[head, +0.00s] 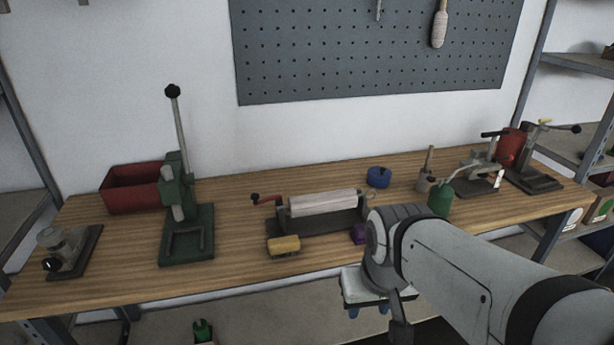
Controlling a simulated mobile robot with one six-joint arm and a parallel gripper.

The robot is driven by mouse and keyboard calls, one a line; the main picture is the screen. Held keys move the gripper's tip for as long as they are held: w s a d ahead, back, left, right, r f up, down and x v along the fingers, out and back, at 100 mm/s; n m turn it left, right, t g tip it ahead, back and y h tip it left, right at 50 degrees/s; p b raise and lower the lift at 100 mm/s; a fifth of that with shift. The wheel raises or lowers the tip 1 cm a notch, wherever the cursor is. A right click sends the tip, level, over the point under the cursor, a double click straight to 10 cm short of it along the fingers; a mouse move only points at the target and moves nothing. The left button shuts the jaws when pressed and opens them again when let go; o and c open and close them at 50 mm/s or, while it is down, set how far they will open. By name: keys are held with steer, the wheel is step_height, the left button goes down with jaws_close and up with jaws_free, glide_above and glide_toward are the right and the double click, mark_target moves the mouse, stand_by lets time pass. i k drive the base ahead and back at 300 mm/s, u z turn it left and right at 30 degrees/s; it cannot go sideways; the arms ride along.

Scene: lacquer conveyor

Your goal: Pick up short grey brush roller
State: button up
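I see no part that I can surely name as the short grey brush roller. My arm reaches in from the lower right. My gripper (368,311) hangs in front of the bench's front edge, below and right of that roller and apart from it. Its two blue fingertips look apart with nothing seen between them. My arm hides part of the bench's right front.
A yellow block (284,245) and a purple block (358,234) sit near the roller stand. A green lever press (186,230), red bin (131,190), blue ring (378,177), green bottle (440,200) and clamp tools (480,170) also stand on the bench.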

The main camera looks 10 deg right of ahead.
mark_target(325, 202)
steer(key=z, duration=1.9)
steer(key=k, duration=1)
steer(key=u, duration=0.95)
steer(key=i, duration=1)
steer(key=u, duration=0.05)
